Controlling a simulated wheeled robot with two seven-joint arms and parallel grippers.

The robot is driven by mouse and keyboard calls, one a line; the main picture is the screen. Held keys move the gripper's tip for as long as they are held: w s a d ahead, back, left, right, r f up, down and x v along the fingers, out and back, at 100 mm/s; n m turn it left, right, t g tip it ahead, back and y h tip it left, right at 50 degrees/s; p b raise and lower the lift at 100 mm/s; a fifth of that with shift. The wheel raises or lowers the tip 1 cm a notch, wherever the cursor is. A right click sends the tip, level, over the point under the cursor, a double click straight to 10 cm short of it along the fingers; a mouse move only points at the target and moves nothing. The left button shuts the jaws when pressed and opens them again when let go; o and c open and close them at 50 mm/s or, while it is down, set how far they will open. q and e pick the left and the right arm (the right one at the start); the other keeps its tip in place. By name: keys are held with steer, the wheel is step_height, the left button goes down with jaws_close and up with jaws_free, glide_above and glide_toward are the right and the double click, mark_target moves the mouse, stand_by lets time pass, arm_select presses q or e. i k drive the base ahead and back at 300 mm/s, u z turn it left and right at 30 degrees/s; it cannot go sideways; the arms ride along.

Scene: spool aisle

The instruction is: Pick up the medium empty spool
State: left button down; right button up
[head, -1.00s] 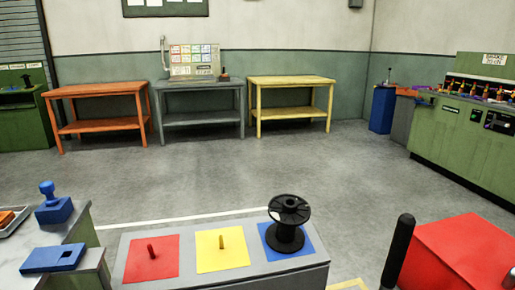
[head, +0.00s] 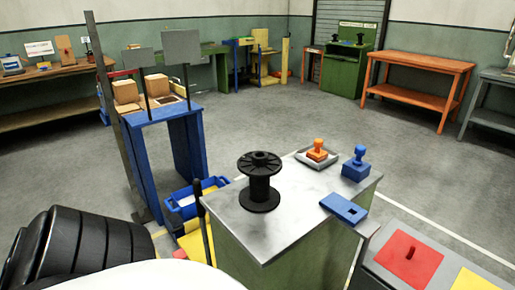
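A black spool (head: 260,184) with no wire visible on it stands upright on the light top of a green cabinet (head: 290,236), near the middle of the head view. It has a round top flange, a narrower core and a wide bottom flange. I cannot tell its size class from this view alone. Neither of my grippers shows in the head view, and nothing touches the spool.
A tray with an orange stamp (head: 317,150), a blue stamp (head: 358,162) and a blue block (head: 344,209) share the cabinet top. A red square (head: 405,262) with a peg lies lower right. A blue stand (head: 150,150) is left. Open floor lies behind.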

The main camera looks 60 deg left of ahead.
mark_target(259, 197)
steer(key=u, duration=3.95)
steer(key=i, duration=1.35)
steer(key=z, duration=2.55)
